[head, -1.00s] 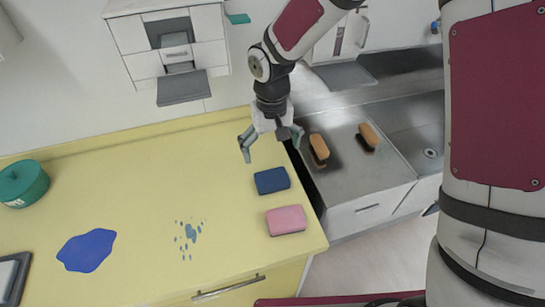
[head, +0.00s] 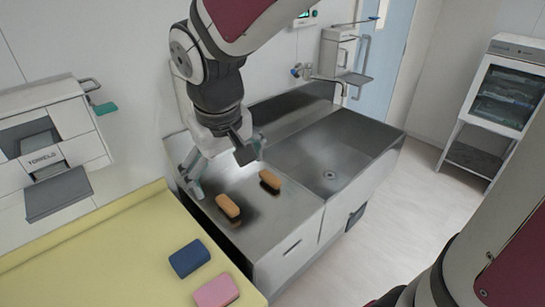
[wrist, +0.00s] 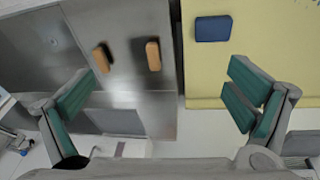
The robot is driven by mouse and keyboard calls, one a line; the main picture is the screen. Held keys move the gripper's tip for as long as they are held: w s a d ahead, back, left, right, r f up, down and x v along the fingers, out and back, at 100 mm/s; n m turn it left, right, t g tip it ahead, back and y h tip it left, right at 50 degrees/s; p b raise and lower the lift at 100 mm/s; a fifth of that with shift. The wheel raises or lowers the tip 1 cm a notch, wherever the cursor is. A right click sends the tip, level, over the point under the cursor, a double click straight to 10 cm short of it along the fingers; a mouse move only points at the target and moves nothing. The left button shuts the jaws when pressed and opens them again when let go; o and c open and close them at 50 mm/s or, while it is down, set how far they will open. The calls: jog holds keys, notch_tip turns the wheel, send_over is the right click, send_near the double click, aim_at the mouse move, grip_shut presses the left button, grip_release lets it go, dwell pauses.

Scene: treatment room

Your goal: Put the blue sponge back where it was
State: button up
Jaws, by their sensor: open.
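The blue sponge (head: 189,258) lies flat on the yellow counter (head: 95,255), near its right end, beside the pink sponge (head: 216,291). The blue sponge also shows at the upper right of the wrist view (wrist: 213,28), on the yellow top. My gripper (head: 226,166) is open and empty. In the head view it appears over the steel worktop, behind two orange-and-dark brushes. In the wrist view its teal-padded fingers (wrist: 160,95) are wide apart with nothing between them. The blue sponge is outside the jaws.
The brushes (head: 228,206) (head: 270,180) stand on the steel worktop (head: 250,230), left of the sink (head: 330,175). A narrow gap separates the counter from the steel unit. A wall dispenser (head: 50,145) hangs at left. Floor is clear at right; a glass-front cabinet (head: 500,95) stands beyond.

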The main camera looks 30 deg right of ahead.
jog(key=s+d+r+t, duration=0.1)
jog(key=s+d+r, duration=0.1)
jog(key=s, duration=0.2)
jog(key=s+d+r+m+t, duration=0.1)
jog(key=s+d+r, duration=0.1)
jog(key=s, duration=0.3)
jog(key=s+d+r+y, duration=0.1)
jog(key=s+d+r, duration=0.1)
jog(key=s, duration=0.2)
jog(key=shift+s+r+m+t, duration=0.3)
jog(key=shift+r+t, duration=0.05)
jog(key=shift+t, duration=0.05)
dwell(0.5)
